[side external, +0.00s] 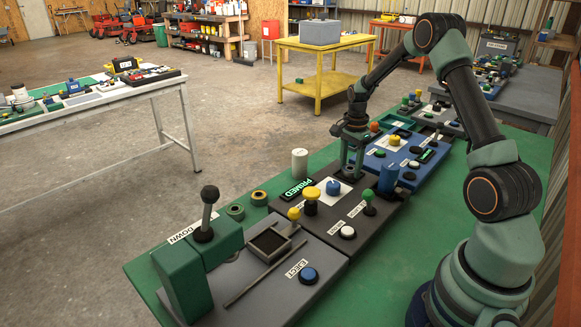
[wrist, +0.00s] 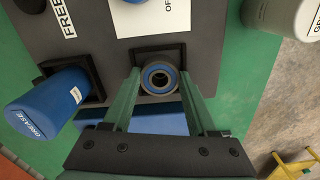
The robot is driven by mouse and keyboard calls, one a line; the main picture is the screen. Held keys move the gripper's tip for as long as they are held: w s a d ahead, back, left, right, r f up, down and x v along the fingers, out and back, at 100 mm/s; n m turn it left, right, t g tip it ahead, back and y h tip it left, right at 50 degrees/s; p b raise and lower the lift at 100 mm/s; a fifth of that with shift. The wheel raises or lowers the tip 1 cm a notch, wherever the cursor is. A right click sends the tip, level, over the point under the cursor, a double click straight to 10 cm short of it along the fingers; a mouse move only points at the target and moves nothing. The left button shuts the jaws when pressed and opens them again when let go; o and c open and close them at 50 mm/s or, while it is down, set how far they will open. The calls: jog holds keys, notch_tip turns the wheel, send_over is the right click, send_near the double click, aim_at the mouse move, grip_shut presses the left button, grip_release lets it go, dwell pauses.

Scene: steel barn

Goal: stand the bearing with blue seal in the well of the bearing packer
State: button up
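In the wrist view the bearing with blue seal (wrist: 158,77) is a steel ring with a blue band and dark centre. It lies between the two green fingers of my gripper (wrist: 160,75). A small black square frame (wrist: 160,57) on the edge of a dark grey unit (wrist: 100,40), which looks like the bearing packer, surrounds its far side. I cannot tell whether it rests in that frame. The fingertips are close to the ring; contact is unclear. In the side view my gripper (side external: 352,172) is low at the far end of the dark unit (side external: 335,220), and hides the bearing.
A blue grease cylinder (wrist: 45,103) stands beside my gripper. A white cylinder (side external: 300,163) and two ring-shaped parts (side external: 258,197) stand on the green bench. A grey unit with a lever (side external: 206,212) is at the front; a blue unit (side external: 400,155) lies behind.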

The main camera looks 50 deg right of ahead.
aim_at(350, 168)
notch_tip(350, 168, up, 12)
jog(key=s+a+r+n+t, duration=0.25)
jog(key=a+r+n, duration=0.6)
jog(key=a, duration=0.45)
jog(key=s+a+n+t, duration=0.3)
jog(key=s+a+n, duration=0.6)
jog(key=a+n, duration=0.2)
jog(key=shift+s+a+r+n, duration=0.25)
jog(key=shift+a+n, duration=0.1)
jog(key=shift+a, duration=0.4)
